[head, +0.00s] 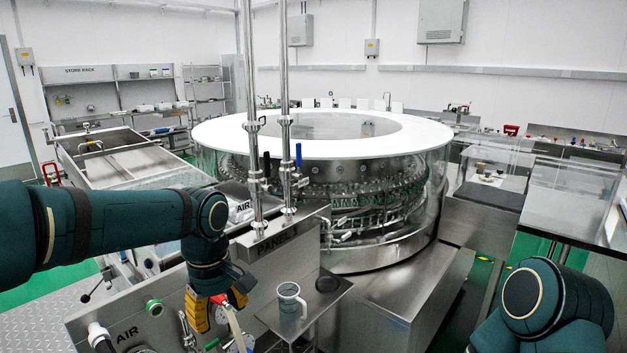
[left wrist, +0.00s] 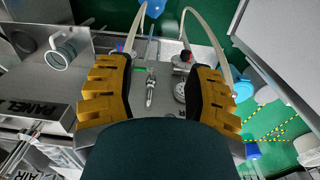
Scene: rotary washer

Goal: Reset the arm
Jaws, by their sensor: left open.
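My left arm reaches in from the left in the head view and bends down at the wrist. My left gripper (head: 215,308) hangs in front of the steel panel, left of a small shelf. In the left wrist view its two yellow ridged fingers (left wrist: 158,90) stand wide apart, with nothing held between them. A valve-like metal fitting (left wrist: 150,90) and a round gauge (left wrist: 180,92) show beyond the gap. My right arm shows only as a dark green joint at the lower right of the head view; its gripper is out of the frame.
Hoses and fittings lie close around the gripper. The large round washer (head: 340,262) fills the middle. Two upright poles (head: 284,90) rise near my forearm.

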